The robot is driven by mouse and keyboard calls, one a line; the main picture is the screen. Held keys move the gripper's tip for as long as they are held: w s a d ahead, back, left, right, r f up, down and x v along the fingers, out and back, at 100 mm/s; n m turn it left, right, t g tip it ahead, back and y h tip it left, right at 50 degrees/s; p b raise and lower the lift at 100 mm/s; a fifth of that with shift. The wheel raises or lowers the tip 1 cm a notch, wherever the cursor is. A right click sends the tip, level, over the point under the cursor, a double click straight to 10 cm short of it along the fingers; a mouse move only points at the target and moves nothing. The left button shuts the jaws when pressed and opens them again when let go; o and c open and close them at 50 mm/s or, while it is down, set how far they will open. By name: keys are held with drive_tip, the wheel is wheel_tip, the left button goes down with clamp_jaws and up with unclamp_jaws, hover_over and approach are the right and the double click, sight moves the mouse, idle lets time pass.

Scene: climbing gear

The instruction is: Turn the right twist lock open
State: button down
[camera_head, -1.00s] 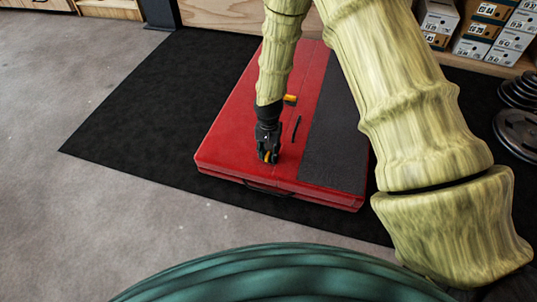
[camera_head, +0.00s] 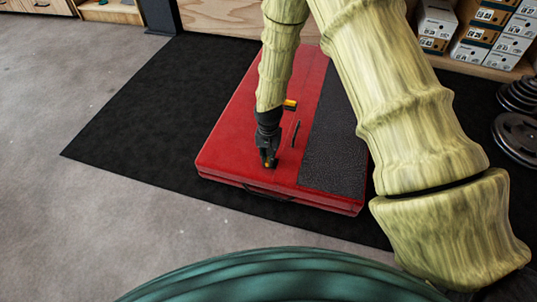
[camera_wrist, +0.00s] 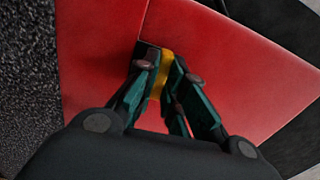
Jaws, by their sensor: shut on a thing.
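A red pad (camera_head: 235,140) with a dark grey textured strip (camera_head: 338,140) lies flat on a black mat. A yellow twist lock (camera_wrist: 166,68) on a dark base sits on the red surface, between the fingertips of my gripper (camera_wrist: 162,82) in the wrist view. My gripper (camera_head: 268,163) points down at the near part of the pad in the head view, shut on this lock and hiding most of it. A second yellow lock piece (camera_head: 290,104) shows farther back, beside my forearm. I cannot tell from the picture which one counts as the right one.
A thin black handle (camera_head: 295,133) stands on the pad near my gripper. Another black handle (camera_head: 268,194) is on the front side. Weight plates (camera_head: 518,135) and shoe boxes (camera_head: 490,40) are at the right. The mat (camera_head: 130,130) is clear at left.

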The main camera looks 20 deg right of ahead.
drive_tip(key=n+p, duration=0.1)
drive_tip(key=p, duration=0.2)
drive_tip(key=shift+r+n, duration=0.3)
drive_tip(key=shift+n, duration=0.1)
drive_tip(key=n+p, duration=0.2)
drive_tip(key=p, duration=0.2)
drive_tip(key=shift+n+p, duration=0.3)
drive_tip(key=shift+p, duration=0.1)
drive_tip(key=n+p, duration=0.4)
drive_tip(key=p, duration=0.1)
drive_tip(key=n+p, duration=0.4)
drive_tip(key=shift+f+n, duration=0.15)
drive_tip(key=shift+n, duration=0.15)
drive_tip(key=shift+f+n+p, duration=0.15)
drive_tip(key=shift+n+p, duration=1.05)
drive_tip(key=shift+n, duration=1)
drive_tip(key=c, duration=1.5)
unclamp_jaws()
